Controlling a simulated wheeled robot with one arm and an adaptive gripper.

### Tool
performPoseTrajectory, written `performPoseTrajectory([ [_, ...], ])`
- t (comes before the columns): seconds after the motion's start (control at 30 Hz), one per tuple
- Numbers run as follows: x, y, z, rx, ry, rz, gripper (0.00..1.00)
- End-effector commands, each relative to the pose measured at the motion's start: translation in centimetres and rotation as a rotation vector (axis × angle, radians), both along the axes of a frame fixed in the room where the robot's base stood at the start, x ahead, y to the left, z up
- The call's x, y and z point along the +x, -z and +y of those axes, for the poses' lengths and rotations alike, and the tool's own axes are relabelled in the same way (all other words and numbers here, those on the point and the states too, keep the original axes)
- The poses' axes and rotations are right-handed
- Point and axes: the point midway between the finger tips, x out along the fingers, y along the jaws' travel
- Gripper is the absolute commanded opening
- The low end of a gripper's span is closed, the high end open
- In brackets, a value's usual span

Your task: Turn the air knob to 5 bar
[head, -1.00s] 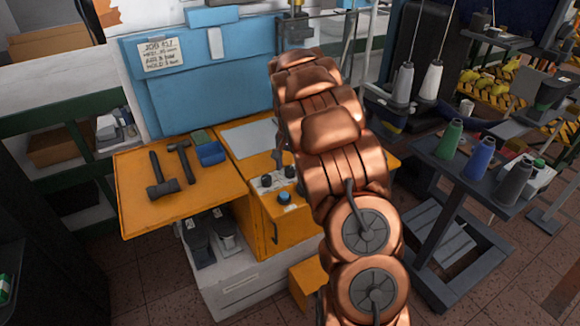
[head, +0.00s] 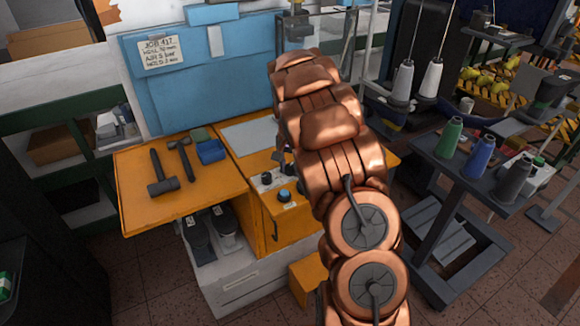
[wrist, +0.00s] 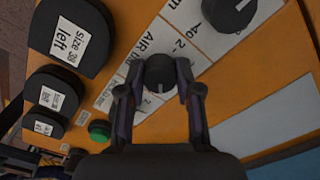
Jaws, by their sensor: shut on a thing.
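The air knob (wrist: 160,70) is dark and round, on a white scale strip lettered AIR in the wrist view. My gripper (wrist: 158,80) has one finger on each side of it and is shut on it. A pale pointer line on the knob points toward the bottom of the picture; fingers cover part of the scale, so I cannot read the bar value. In the head view my copper arm hides most of the gripper. The job card (head: 159,52) on the blue panel has a line that seems to read AIR 5 bar.
A second dark knob (wrist: 228,12) is close by at the upper right of the wrist view. A green button (wrist: 99,130) and dark blocks, one labelled size 38 left (wrist: 70,38), lie left. Hammers (head: 163,175) and a blue box (head: 210,151) lie on the orange top.

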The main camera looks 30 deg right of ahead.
Motion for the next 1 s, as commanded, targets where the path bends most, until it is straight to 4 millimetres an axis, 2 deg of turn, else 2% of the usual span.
performPoseTrajectory([
  [0.57,0.0,0.02,-0.03,0.0,-0.067,0.0,0.0],
  [0.6,-0.01,0.02,-0.02,0.0,-0.067,0.0,0.38],
  [0.8,-0.01,0.01,-0.02,0.0,-0.067,0.0,0.59],
  [1.0,-0.01,0.0,-0.01,0.0,-0.067,0.0,0.59],
])
